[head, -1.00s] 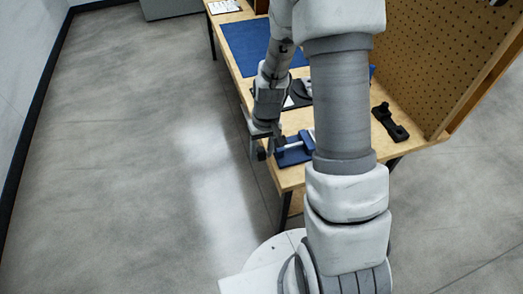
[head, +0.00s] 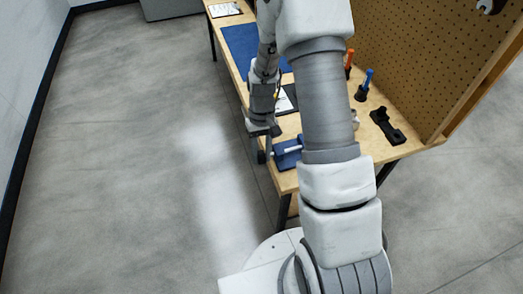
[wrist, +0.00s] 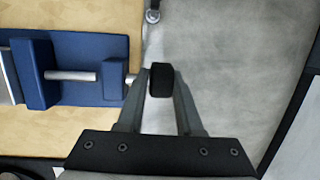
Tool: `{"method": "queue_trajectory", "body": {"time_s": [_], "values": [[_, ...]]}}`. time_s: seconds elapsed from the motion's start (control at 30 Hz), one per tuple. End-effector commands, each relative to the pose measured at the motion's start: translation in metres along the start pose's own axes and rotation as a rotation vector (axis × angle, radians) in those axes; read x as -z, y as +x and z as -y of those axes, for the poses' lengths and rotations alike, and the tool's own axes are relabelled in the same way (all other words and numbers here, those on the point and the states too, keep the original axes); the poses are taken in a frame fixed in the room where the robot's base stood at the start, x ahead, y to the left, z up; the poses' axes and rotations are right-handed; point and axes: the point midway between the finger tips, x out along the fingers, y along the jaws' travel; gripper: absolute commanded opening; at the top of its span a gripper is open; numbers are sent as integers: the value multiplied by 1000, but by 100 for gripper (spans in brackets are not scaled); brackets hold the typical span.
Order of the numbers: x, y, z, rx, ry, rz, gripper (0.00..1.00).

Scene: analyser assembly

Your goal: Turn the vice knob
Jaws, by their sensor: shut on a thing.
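The blue vice (head: 287,160) is at the near left edge of the workbench. In the wrist view, the blue vice (wrist: 88,55) lies at the left with a metal screw rod running right toward the edge. The black vice knob (wrist: 161,85) is at the rod's end, beyond the bench edge. My gripper (wrist: 160,75) has one finger on each side of the knob and is shut on it. In the head view, my gripper (head: 262,146) is beside the vice, pointing down; my arm hides part of the bench.
The wooden workbench (head: 287,183) holds a blue mat (head: 240,48), a clipboard (head: 224,10), a black bracket (head: 387,126) and upright orange- and blue-handled tools. A pegboard (head: 440,55) stands along the right side. Open floor (head: 130,150) lies to the left.

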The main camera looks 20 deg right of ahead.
Motion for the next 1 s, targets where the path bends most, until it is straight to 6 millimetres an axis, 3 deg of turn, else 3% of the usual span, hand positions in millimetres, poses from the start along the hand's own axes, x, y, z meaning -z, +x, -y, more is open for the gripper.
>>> {"method": "queue_trajectory", "body": {"time_s": [1.0], "values": [[13,9,0,14,72,880,0]]}}
